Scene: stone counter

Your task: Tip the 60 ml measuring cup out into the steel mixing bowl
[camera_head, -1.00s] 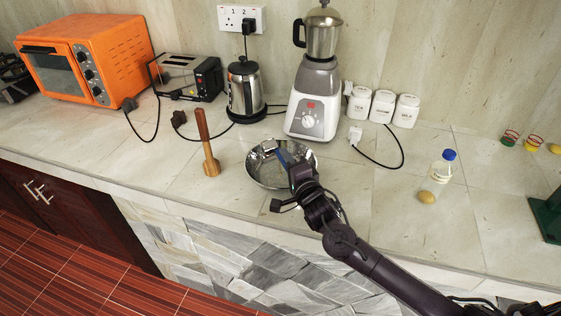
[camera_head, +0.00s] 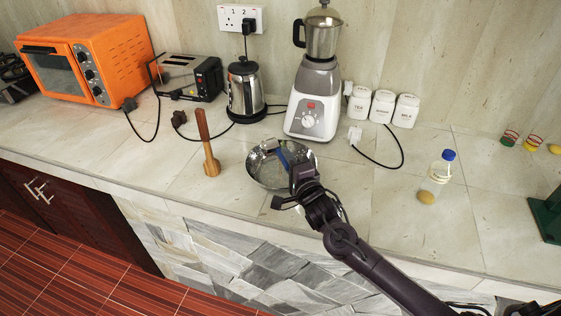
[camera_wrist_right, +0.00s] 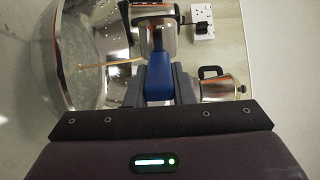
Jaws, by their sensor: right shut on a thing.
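My right gripper (camera_head: 291,165) is shut on the blue handle (camera_head: 283,154) of the measuring cup and holds it over the steel mixing bowl (camera_head: 262,178). The cup (camera_head: 267,145) is small and bright steel, above the bowl's far side. In the right wrist view, the blue handle (camera_wrist_right: 159,75) sits between the fingers, with the steel cup (camera_wrist_right: 156,28) beyond and the shiny bowl wall (camera_wrist_right: 85,60) at left. A thin tan streak shows there; I cannot tell what it is. The cup's contents and exact tilt are unclear. My left gripper is out of view.
A wooden pestle (camera_head: 209,150) stands left of the bowl. The kettle (camera_head: 246,90) and blender (camera_head: 315,85) stand behind it. White canisters (camera_head: 382,105) and a blue-capped bottle (camera_head: 441,170) are to the right. The counter right of the bowl is mostly clear.

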